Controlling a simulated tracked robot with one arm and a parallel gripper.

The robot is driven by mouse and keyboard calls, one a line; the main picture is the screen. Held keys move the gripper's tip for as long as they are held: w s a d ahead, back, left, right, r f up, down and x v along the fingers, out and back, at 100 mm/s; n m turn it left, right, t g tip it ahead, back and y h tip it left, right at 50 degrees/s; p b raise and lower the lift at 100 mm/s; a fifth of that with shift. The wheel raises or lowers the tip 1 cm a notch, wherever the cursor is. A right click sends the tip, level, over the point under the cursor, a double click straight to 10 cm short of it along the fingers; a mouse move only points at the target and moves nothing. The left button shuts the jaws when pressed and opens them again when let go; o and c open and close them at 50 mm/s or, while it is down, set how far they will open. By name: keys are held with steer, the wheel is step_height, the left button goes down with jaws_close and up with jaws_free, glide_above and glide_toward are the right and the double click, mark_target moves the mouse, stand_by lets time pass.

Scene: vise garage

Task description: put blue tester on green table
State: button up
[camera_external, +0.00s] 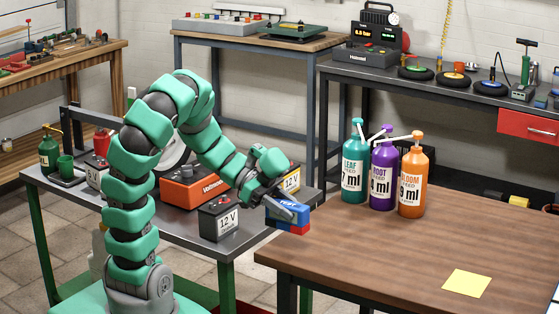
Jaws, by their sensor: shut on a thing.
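The blue tester (292,208) is a small box with a white label on its face and some red low on its side. My gripper (287,214) is shut on it and holds it in the air near the right end of the green table and the left edge of the brown table. The fingers hide part of the tester. The green table (178,218) has a grey top and green legs. It stands at the left, behind and beside my arm.
The green table bears a 12 V battery (219,218), another battery (290,181), an orange box (193,188) and a green oil can (48,153). The brown table (400,255) at right has several bottles and a yellow note (466,283). Its front left is clear.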

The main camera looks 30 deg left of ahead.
steer(key=w+a+r+n+t+p, duration=0.1)
steer(key=w+r+n+t, duration=0.1)
steer(key=w, duration=0.4)
steer(key=w+a+r+n+t+p, duration=0.1)
steer(key=w+a+r+n+t, duration=0.15)
steer(key=w, duration=0.35)
steer(key=w+a+r+n+t+y+p, duration=0.2)
steer(key=w+a+n+t+y, duration=0.2)
steer(key=w+a, duration=0.4)
steer(key=w+a+r+n+t+y+p, duration=0.2)
steer(key=w+a+n+t+y, duration=0.2)
steer(key=w+a, duration=0.5)
steer(key=shift+w+a+n+y, duration=0.25)
steer(key=shift+n+y, duration=0.45)
steer(key=shift+n, duration=0.25)
